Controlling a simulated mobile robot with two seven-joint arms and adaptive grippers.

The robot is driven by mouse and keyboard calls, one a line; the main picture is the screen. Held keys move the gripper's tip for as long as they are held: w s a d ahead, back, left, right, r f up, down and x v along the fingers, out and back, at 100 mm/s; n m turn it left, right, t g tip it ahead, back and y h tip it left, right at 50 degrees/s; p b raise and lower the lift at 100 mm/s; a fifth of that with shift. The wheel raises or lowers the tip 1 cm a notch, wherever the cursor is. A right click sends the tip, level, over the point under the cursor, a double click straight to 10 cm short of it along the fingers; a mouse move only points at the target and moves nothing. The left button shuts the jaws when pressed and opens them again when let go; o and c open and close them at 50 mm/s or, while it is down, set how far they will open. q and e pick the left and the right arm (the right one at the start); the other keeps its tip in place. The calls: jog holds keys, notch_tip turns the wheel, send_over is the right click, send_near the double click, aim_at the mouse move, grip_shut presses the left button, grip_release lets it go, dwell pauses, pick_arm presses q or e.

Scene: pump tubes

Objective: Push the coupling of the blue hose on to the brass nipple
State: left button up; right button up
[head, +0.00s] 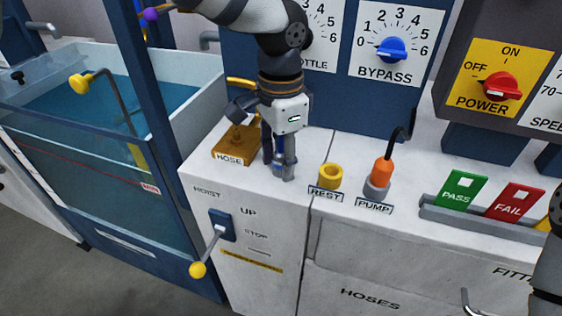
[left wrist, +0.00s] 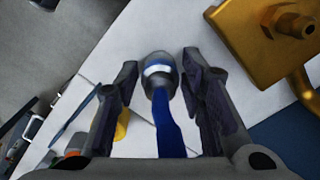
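My left gripper (head: 279,172) points down over the white counter, just right of the brass block. The blue hose (left wrist: 168,128) runs between its fingers, ending in a dark coupling with a pale band (left wrist: 158,68). The gripper appears closed around the coupling; a narrow gap shows beside the right finger in the left wrist view, so contact there is unclear. The brass nipple (left wrist: 298,24) stands on the brass block (left wrist: 245,25), labelled HOSE in the head view (head: 229,154). The coupling is beside the nipple and apart from it. My right gripper is not in view.
The yellow REST cup (head: 331,174) is empty, right of the gripper. An orange PUMP connector (head: 382,170) with a dark cable stands further right, then PASS (head: 460,188) and FAIL (head: 514,202) plates. A blue panel (head: 345,105) rises behind; a water tank (head: 110,110) is left.

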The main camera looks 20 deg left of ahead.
pick_arm(q)
grip_shut()
